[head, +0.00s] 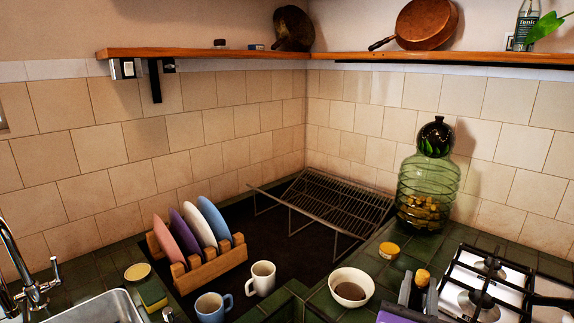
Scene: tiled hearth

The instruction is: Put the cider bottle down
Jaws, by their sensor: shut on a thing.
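My gripper (418,294) is at the bottom right of the head view, just left of the stove. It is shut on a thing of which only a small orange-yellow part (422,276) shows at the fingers. I take this for the cider bottle; its body is hidden by the gripper or out of view, so I cannot tell whether its base touches anything. The green tiled counter (376,273) lies around and behind the gripper.
A large green glass jar (428,185) stands behind. A wire rack (335,203), plate rack (210,268) and two mugs (262,278) are farther left.

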